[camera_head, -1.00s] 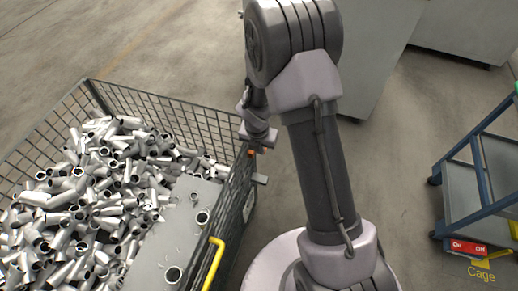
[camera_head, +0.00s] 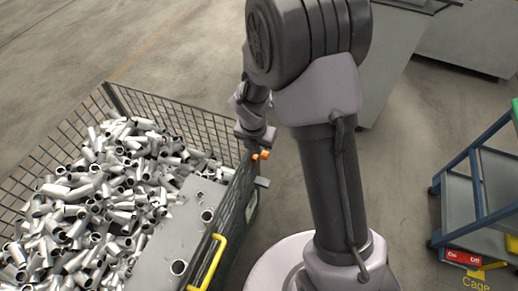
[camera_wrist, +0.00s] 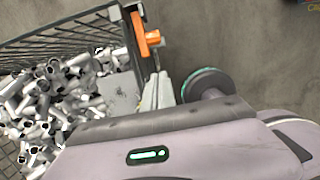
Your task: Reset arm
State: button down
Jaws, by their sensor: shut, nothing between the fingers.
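My gripper (camera_head: 261,155) shows in the head view with small orange fingertips, just outside the right wall of the wire cage bin. It is shut and holds nothing. Its orange part also shows in the wrist view (camera_wrist: 147,36), in front of the bin's edge and the floor. My arm stands folded in the middle of the head view, with its upper joint at the top and the wrist hanging to the left. The wrist view also shows my own grey body with a green light.
The wire cage bin (camera_head: 178,113) on the left is full of grey metal pipe pieces (camera_head: 110,185). A yellow handle (camera_head: 218,262) is on its right side. A blue-framed trolley (camera_head: 470,165) stands at the right, by a red On/Off box (camera_head: 462,257). Grey cabinets (camera_head: 392,60) stand behind. Floor between is clear.

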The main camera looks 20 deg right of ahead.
jog(key=shift+w, duration=0.1)
dwell(0.3)
jog(key=s+r+m+t+b, duration=0.2)
jog(key=s+r+m+b, duration=0.45)
jog(key=r+m, duration=0.8)
jog(key=s+a+r+m+t+y+b, duration=0.2)
jog(key=s+m+y+b, duration=0.1)
jog(key=s+m, duration=1.1)
jog(key=m, duration=0.4)
jog(key=shift+s+a+r+m, duration=0.15)
jog(key=shift+a+r+m, duration=0.05)
jog(key=shift+r+m, duration=0.15)
